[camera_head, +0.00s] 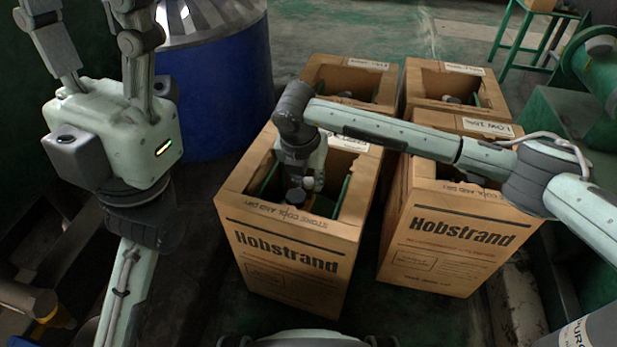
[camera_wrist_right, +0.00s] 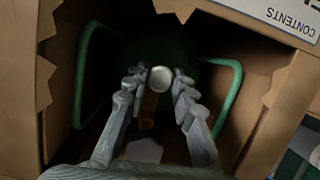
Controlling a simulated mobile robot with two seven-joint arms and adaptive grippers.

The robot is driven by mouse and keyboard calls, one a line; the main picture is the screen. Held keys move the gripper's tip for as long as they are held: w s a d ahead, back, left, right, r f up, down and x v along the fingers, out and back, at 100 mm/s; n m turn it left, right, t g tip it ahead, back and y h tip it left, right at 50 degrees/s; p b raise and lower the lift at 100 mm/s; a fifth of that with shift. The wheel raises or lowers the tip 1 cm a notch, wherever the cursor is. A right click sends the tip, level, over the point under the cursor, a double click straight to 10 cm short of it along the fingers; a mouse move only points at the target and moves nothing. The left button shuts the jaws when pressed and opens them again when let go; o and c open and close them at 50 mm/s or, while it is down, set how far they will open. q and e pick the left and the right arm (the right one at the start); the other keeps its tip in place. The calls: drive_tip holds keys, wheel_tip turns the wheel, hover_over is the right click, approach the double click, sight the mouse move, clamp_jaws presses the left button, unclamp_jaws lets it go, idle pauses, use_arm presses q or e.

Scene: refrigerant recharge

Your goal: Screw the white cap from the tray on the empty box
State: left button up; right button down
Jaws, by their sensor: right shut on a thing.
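My right gripper (camera_head: 302,185) reaches down into the front-left cardboard box (camera_head: 290,262), marked Hobstrand. In the right wrist view my right gripper (camera_wrist_right: 159,82) is shut on a small round white cap (camera_wrist_right: 160,77), held between the fingertips inside the box. A brownish upright part (camera_wrist_right: 148,106) shows just below the cap; I cannot tell whether they touch. Green handle bars (camera_wrist_right: 232,92) stand on both sides of the fingers. The box's dark inside hides what lies deeper. My left gripper (camera_head: 92,50) is raised at the upper left, empty, its fingers spread and their tips cut off by the frame.
A second Hobstrand box (camera_head: 440,245) stands close at the right, with two more open boxes (camera_head: 350,72) (camera_head: 445,78) behind. A blue drum (camera_head: 222,95) stands behind at the left. Green machinery (camera_head: 575,125) and a green stool (camera_head: 530,40) are at the right. My right forearm crosses over the right-hand box.

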drive_tip(key=shift+a+f+m, duration=0.1)
drive_tip(key=shift+f+m, duration=0.05)
drive_tip(key=shift+m, duration=0.65)
drive_tip(key=shift+s, duration=0.1)
drive_tip(key=shift+a+m+h, duration=0.1)
drive_tip(key=shift+m+h, duration=0.3)
drive_tip(key=shift+m, duration=0.3)
drive_tip(key=c, duration=1.2)
unclamp_jaws()
